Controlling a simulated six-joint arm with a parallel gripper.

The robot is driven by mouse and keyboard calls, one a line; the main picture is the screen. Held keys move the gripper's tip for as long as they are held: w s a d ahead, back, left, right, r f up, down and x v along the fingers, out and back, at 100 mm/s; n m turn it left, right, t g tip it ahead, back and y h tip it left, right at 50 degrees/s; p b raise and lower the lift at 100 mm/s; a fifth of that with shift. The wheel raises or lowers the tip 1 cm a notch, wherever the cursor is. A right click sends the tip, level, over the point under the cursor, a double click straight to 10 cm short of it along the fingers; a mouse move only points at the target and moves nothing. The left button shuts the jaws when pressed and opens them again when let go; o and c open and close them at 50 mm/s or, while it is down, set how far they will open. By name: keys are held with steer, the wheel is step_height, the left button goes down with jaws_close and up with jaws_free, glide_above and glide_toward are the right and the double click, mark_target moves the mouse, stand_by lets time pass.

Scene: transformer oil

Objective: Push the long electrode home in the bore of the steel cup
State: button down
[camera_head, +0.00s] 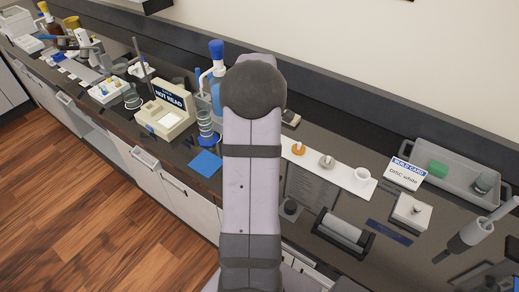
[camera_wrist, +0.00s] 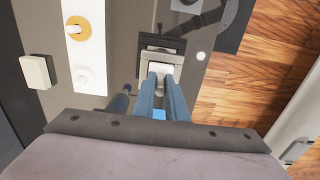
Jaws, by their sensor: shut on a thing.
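My gripper (camera_wrist: 161,72) shows in the wrist view as two blue-grey fingers close together. They are shut on a small pale grey piece (camera_wrist: 161,58) at their tips, in front of a dark-framed block (camera_wrist: 162,41). I cannot tell whether this piece is the long electrode. My arm hides the gripper in the head view. I cannot surely pick out the steel cup or its bore. A grey metal piece (camera_head: 326,162) stands on the white strip in the head view.
The white strip (camera_head: 344,175) also bears an orange ring (camera_head: 299,149) and a white cup (camera_head: 362,173). A dark cradle with a grey cylinder (camera_head: 343,229), a pale block (camera_head: 411,211) and a grey tray (camera_head: 455,183) stand to the right. Bench instruments crowd the left.

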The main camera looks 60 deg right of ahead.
steer(key=shift+f+b, duration=0.4)
steer(key=shift+f, duration=0.3)
steer(key=c, duration=1.7)
jaws_free()
steer(key=shift+r, duration=0.1)
steer(key=shift+r+b, duration=1.25)
steer(key=shift+r, duration=2.35)
steer(key=shift+a, duration=0.1)
